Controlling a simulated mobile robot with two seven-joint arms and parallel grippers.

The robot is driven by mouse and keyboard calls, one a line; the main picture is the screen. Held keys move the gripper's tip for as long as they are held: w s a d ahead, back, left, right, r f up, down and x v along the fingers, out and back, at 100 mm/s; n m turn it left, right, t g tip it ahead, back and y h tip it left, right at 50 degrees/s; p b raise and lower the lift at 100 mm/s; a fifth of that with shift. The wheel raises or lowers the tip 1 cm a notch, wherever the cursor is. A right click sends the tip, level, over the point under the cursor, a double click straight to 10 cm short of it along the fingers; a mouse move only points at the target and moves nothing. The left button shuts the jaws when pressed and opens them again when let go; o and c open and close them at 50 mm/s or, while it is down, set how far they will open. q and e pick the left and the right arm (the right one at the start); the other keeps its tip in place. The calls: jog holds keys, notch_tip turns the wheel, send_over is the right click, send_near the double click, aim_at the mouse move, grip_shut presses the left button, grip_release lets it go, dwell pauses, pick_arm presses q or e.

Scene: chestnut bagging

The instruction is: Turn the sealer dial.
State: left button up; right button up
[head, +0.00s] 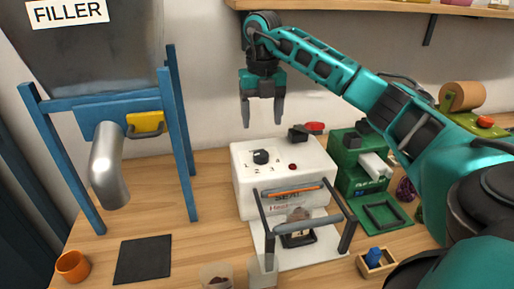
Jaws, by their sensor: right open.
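The sealer (245,188) is a white box in the middle of the table, with a dark hinged frame and an orange bar at its front. Its black dial (261,157) sits on the top face beside the printed numbers 1, 2 and 3. A small red button or lamp (292,167) is to the right of the dial. My right gripper (262,121) is open and empty, pointing down above the dial and apart from it. My left gripper is not in view.
The filler's blue stand (184,140) and metal spout (108,170) are at left. A green machine (350,185) stands close right of the sealer. A black mat (143,259), an orange cup (72,266) and a small wooden box (376,264) lie in front. A shelf is above.

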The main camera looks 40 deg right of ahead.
aim_at(261, 153)
notch_tip(261, 153, down, 10)
jog(key=shift+r, duration=0.1)
dwell(0.4)
jog(key=c, duration=1)
jog(key=shift+c, duration=0.3)
